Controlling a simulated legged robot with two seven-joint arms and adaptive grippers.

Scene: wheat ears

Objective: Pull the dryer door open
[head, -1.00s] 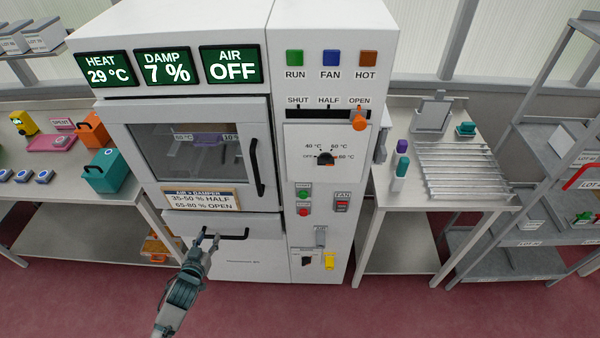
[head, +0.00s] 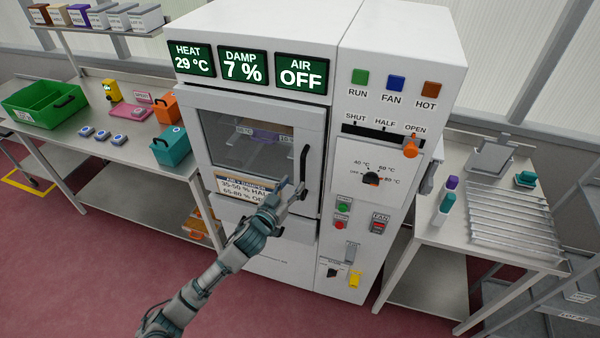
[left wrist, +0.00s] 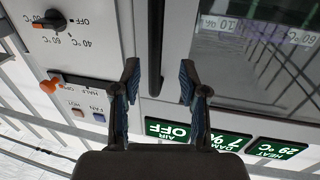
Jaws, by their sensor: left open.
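The dryer door (head: 220,108) is a white framed panel with a dark window, and it is shut. Its black vertical handle (head: 304,165) is on the door's right side. My left gripper (head: 292,188) is open in front of the handle's lower part. In the left wrist view, which is upside down, the handle (left wrist: 155,45) shows between the two spread fingers of my left gripper (left wrist: 158,80). I cannot tell if either finger touches it. My right gripper is not in view.
Right of the door is a control panel with an orange lever (head: 411,150) and a dial (head: 371,179). A lower drawer front (head: 300,232) is partly behind my arm. Benches stand on both sides, with a green crate (head: 45,105) at left and a wire rack (head: 510,215) at right.

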